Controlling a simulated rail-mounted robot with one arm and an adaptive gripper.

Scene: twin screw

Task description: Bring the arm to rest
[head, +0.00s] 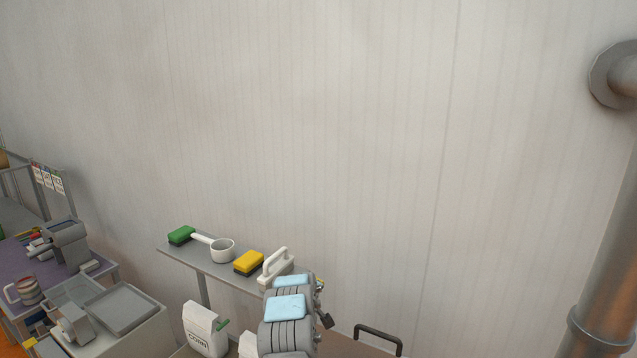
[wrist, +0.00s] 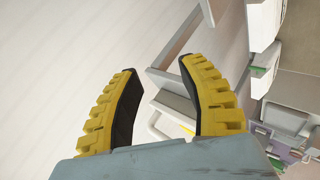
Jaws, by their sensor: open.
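My gripper (wrist: 158,66) shows in the wrist view with two yellow ribbed fingers and black inner pads. The fingers stand wide apart with nothing between them. Behind the fingers, the view shows a pale floor or wall surface and grey shelf-like parts, with no contact visible. In the head view my grey arm with light blue pads rises at the bottom centre; I cannot make out the gripper's fingers there.
A corn bag (head: 204,330) stands below. A large pipe (head: 606,280) is right. The upper wall area is clear.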

